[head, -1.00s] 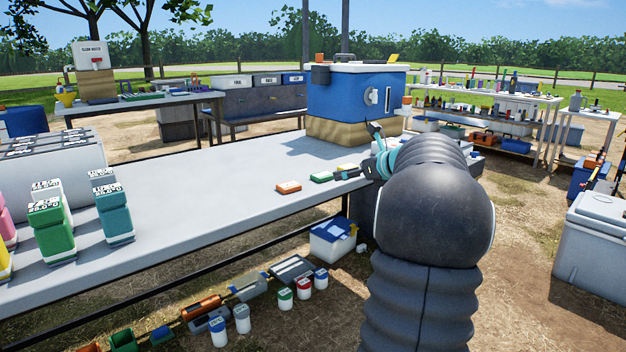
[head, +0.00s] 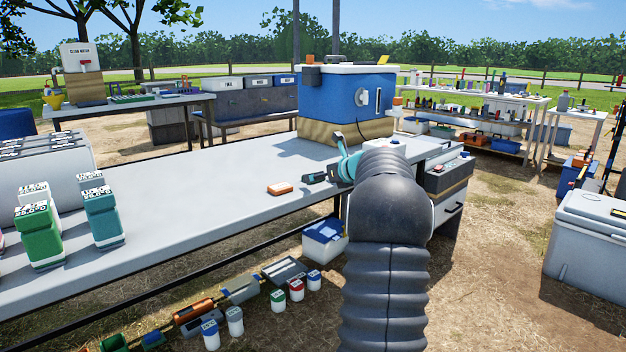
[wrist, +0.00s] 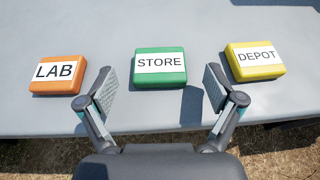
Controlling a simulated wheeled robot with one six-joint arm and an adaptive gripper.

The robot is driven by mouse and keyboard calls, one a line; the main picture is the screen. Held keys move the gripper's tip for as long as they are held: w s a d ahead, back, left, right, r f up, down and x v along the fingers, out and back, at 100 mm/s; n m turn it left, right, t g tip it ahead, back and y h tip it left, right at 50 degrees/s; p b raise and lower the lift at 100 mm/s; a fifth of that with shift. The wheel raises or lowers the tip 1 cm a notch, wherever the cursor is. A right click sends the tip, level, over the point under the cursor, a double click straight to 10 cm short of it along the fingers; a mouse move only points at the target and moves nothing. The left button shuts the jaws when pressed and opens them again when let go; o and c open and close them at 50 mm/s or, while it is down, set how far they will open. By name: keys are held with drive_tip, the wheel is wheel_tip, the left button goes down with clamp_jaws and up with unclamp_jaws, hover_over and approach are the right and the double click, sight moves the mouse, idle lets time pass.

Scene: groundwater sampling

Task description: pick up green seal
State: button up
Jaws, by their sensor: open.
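The green seal (wrist: 160,54), a flat block with a white STORE label, lies on the grey table (wrist: 200,20) in the upper middle of the wrist view. My gripper (wrist: 159,86) is open and empty, its two fingers spread wide. The green seal lies centred between the fingers' directions, just beyond the fingertips, apart from both. In the head view my gripper (head: 322,178) is low over the table's right part and mostly hides the green seal.
An orange LAB block (wrist: 57,85) lies left of the green seal and a yellow DEPOT block (wrist: 254,72) lies right, both close to my fingers. The table's near edge runs below them. A blue box (head: 345,100) stands at the table's back.

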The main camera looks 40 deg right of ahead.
drive_tip(key=shift+x, duration=0.95)
drive_tip(key=c, duration=1)
drive_tip(key=shift+c, duration=0.2)
